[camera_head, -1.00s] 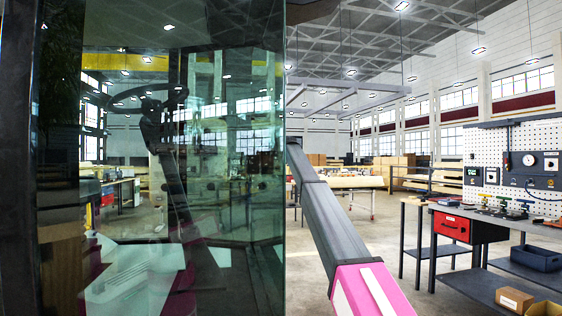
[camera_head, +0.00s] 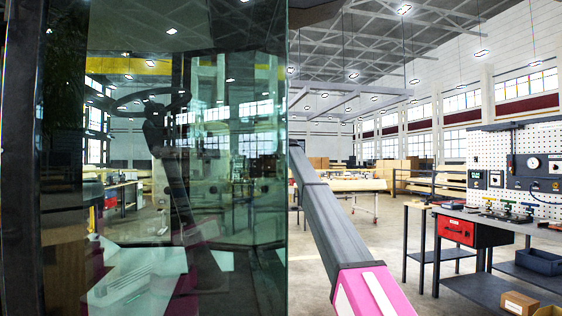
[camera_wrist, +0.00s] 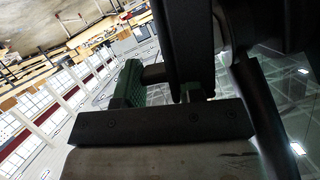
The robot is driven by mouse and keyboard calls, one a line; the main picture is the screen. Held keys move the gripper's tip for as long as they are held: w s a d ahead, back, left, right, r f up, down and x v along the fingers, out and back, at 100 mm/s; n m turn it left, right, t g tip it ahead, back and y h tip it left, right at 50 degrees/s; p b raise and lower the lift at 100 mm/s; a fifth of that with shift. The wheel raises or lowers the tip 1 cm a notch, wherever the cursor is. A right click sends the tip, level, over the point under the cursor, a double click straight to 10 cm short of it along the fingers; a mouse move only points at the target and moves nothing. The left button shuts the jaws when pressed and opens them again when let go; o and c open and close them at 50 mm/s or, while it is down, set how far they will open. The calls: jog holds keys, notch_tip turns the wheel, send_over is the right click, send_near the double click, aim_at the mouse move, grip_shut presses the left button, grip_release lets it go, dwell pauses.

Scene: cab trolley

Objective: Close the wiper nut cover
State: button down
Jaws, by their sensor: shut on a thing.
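In the wrist view, my gripper (camera_wrist: 160,84) shows as a dark bar with two green-padded fingers. A small dark part (camera_wrist: 153,73) lies between the fingers, and they are shut on it. It appears to be the wiper nut cover, but its shape and hinge cannot be made out. A long black upright piece (camera_wrist: 183,40) stands right behind the fingers, touching or very close to them; it may be the wiper arm. In the head view, my arm reaches up to the cab's glass edge, and the gripper and the cover are hidden.
The cab's tinted glass (camera_head: 230,210) fills the left of the head view, with a steering wheel (camera_head: 150,98) faintly visible through it. A workbench (camera_head: 500,228) with a red drawer and pegboard stands at the right.

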jog(key=c, duration=0.9)
grip_release()
jog(key=shift+a, duration=0.3)
jog(key=shift+d, duration=0.1)
